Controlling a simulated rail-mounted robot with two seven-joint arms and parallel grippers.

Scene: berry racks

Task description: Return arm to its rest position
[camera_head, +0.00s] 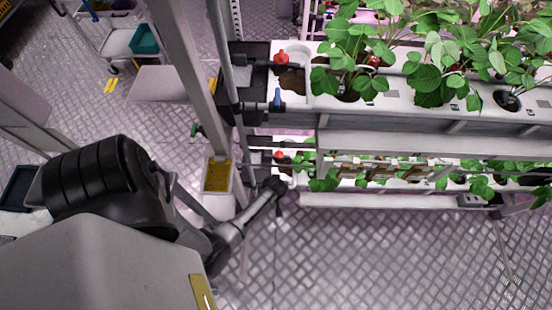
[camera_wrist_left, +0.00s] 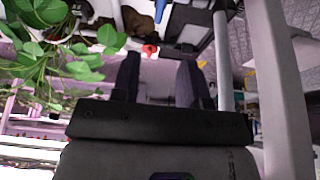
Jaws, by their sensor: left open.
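My left arm (camera_head: 100,185) comes in from the left of the head view, bent low beside the rack's end. I cannot make out the gripper's fingers in the head view. In the left wrist view my left gripper (camera_wrist_left: 158,75) has its two dark fingers apart, with nothing visible between them except background. A red valve handle (camera_wrist_left: 150,49) shows beyond the fingertips. Strawberry leaves (camera_wrist_left: 62,68) are close at the left of that view, beside the left finger; I cannot tell whether they touch. My right gripper is not in view.
The white plant rack (camera_head: 420,145) has two tiers of plants and metal posts at its left end. Red (camera_head: 281,57) and blue (camera_head: 277,97) valves sit there. A cart with a teal bin (camera_head: 144,39) stands at upper left. The floor (camera_head: 390,255) at lower right is clear.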

